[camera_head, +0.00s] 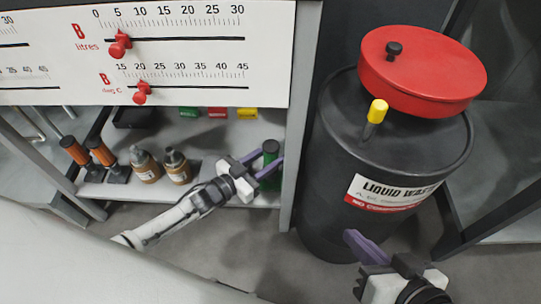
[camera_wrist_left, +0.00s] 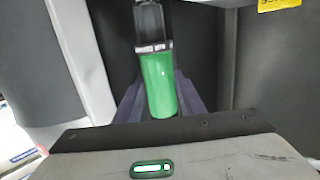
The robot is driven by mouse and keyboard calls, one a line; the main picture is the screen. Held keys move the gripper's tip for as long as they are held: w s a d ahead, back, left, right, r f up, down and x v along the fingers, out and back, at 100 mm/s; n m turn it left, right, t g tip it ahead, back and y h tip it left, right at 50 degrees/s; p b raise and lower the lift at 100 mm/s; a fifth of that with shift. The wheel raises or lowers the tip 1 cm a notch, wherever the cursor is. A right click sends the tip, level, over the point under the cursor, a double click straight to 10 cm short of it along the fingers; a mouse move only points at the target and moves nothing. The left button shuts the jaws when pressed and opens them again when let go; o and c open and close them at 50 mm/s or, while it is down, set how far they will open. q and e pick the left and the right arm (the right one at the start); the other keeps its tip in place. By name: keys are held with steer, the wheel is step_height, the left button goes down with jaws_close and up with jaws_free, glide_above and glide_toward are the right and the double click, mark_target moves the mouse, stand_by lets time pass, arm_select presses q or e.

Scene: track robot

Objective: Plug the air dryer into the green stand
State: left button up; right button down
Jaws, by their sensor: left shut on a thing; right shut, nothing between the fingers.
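The air dryer, a green cylinder with a dark end (camera_head: 270,150), is between the purple fingers of my left gripper (camera_head: 268,172) at the right end of the shelf. The left wrist view shows its bright green body (camera_wrist_left: 160,85), with a grey and black part beyond it. My left gripper is shut on it. I cannot tell whether the dryer touches the shelf. A green tag (camera_head: 189,112) sits at the back of the shelf; I cannot make out a stand there. My right gripper (camera_head: 352,240) is shut and empty in front of the waste drum.
Two orange cylinders (camera_head: 103,152) on black bases and two brown bottles (camera_head: 177,168) stand on the shelf's left part. Red (camera_head: 217,112) and yellow (camera_head: 247,114) tags are at the back. A grey post (camera_head: 297,150) and a black liquid-waste drum (camera_head: 345,135) are to the right.

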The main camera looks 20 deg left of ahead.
arm_select(q)
steer(key=shift+f, duration=0.25)
arm_select(e)
steer(key=shift+f, duration=0.15)
arm_select(q)
steer(key=o, duration=1.3)
steer(key=shift+s+a+r+p, duration=0.15)
steer(key=shift+s+a+p, duration=0.25)
steer(key=shift+s, duration=0.2)
steer(key=shift+p+v, duration=1.5)
steer(key=shift+v, duration=2.95)
arm_select(e)
steer(key=shift+s+d+f+g+h, duration=0.2)
steer(key=shift+d+f+g+h, duration=0.3)
steer(key=shift+d+f, duration=0.05)
